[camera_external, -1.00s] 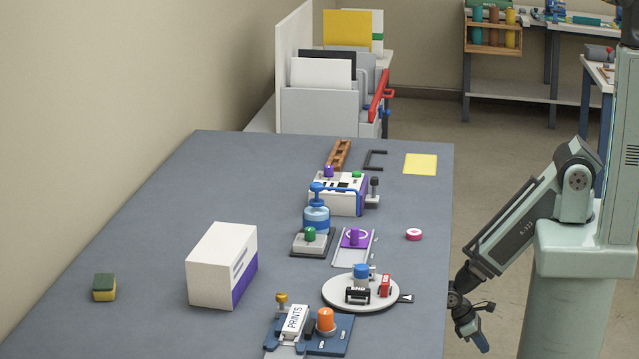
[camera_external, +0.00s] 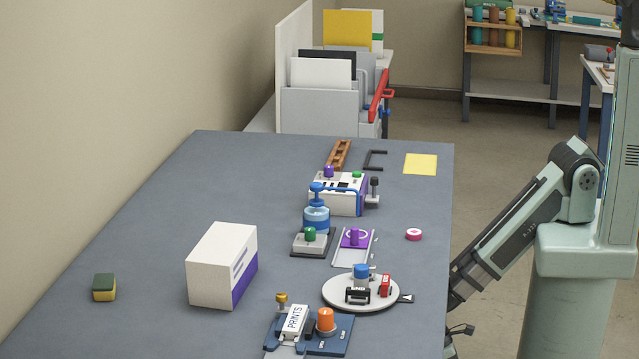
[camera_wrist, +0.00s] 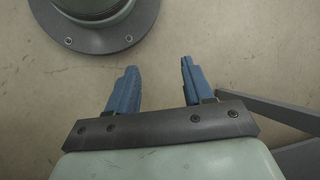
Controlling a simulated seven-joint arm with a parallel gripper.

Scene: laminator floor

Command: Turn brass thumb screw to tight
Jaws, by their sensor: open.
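A small brass thumb screw (camera_external: 281,298) stands on the blue device (camera_external: 338,335) at the front of the table, left of its orange knob (camera_external: 326,320). A white block marked PRINTS (camera_external: 294,321) sits between them. How tight the screw is cannot be told. My gripper shows in the wrist view (camera_wrist: 155,90), with its two blue fingers apart and nothing between them. It is over bare floor, away from the screw. In the external view my arm hangs low beyond the table's right edge, and the fingers are hidden or out of frame.
A round white turntable (camera_external: 345,302) with small stamps stands just behind the blue device. A white and purple box (camera_external: 222,265) stands to the left, and a sponge (camera_external: 104,287) lies farther left. The table's right edge (camera_external: 448,250) lies beside my arm.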

